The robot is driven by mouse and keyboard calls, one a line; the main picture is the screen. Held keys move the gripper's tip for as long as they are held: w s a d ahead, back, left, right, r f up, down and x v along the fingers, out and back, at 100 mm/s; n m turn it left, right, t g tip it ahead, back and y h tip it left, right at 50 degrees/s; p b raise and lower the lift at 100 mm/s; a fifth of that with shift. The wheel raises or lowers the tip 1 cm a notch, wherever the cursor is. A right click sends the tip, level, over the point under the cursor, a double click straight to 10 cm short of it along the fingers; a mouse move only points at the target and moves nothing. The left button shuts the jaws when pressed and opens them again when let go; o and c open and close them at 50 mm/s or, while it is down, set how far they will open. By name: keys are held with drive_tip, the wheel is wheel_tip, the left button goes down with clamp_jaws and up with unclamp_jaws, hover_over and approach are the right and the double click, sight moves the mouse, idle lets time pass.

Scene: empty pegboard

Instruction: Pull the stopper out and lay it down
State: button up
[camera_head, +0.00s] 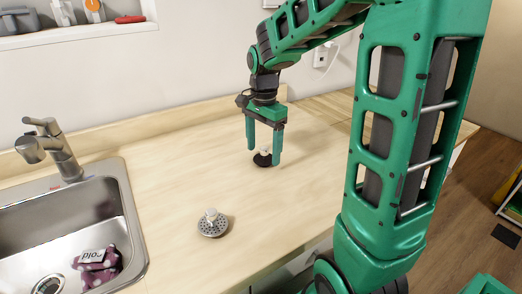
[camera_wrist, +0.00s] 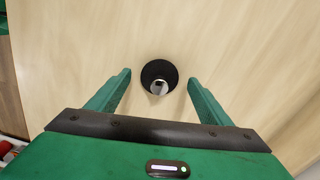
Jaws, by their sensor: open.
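A black round stopper (camera_head: 261,160) with a small pale knob rests on the wooden counter. It also shows in the wrist view (camera_wrist: 158,70), with its shiny knob toward my palm. My gripper (camera_head: 264,157) is open and points down over it, one green finger on each side. In the wrist view the fingertips (camera_wrist: 160,77) stand apart from the disc, with gaps on both sides. I cannot tell how high the tips are above the counter. The sink drain (camera_head: 48,285) shows at the lower left.
A grey perforated strainer (camera_head: 212,228) with a pale knob lies on the counter nearer the sink. The sink (camera_head: 122,205) holds a purple patterned cloth-like item (camera_head: 97,268). A faucet (camera_head: 55,150) stands behind it. The counter (camera_head: 175,165) between is clear.

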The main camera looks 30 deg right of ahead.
sight(263, 149)
wheel_tip(263, 149, up, 10)
idle(0.4)
drive_tip(key=s+d+f+n, duration=0.1)
drive_tip(key=s+f+n, duration=0.2)
drive_tip(key=s, duration=0.5)
drive_tip(key=s+d+f+n, duration=0.1)
drive_tip(key=s+f+n, duration=0.2)
drive_tip(key=s, duration=0.5)
drive_tip(key=s+d+f+n, duration=0.2)
drive_tip(key=s+f+n, duration=0.1)
drive_tip(key=s, duration=0.6)
drive_tip(key=shift+f, duration=0.75)
drive_tip(key=shift+w, duration=0.15)
drive_tip(key=shift+w+f, duration=0.3)
drive_tip(key=shift+w, duration=0.3)
drive_tip(key=shift+s, duration=0.1)
